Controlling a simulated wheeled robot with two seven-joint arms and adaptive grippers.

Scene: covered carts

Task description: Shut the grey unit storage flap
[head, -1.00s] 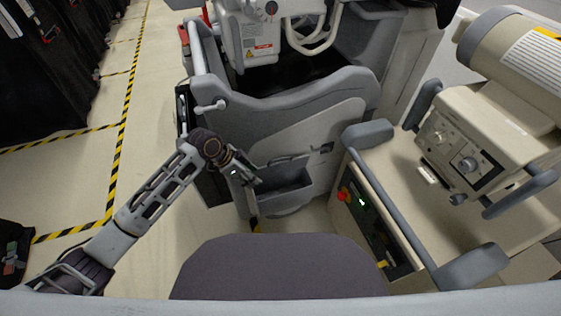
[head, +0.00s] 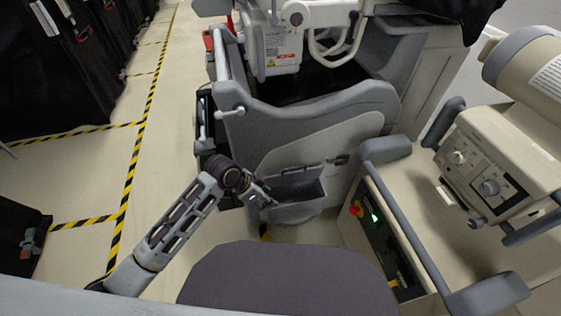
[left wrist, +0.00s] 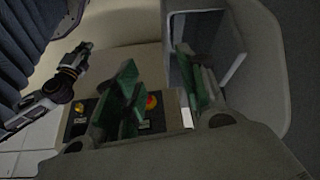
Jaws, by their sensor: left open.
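The grey unit (head: 330,115) stands in the middle of the head view. Its storage flap (head: 298,212) low on the near side is tilted out, with the dark pocket showing open at the top. My left gripper (head: 268,199) is at the left end of the flap, close to its rim; contact cannot be told. In the left wrist view its two green-lined fingers (left wrist: 163,95) are apart, with nothing seen gripped. The open pocket (left wrist: 207,50) lies beyond the right finger. What appears to be my right gripper (left wrist: 76,57) shows at the left wrist view's left; its opening is unclear.
A beige unit (head: 440,215) with a grey rail and a red-button panel (head: 375,225) stands close on the right. Black covered carts (head: 65,80) line the left. Open floor with yellow-black tape (head: 130,170) lies between them and the grey unit.

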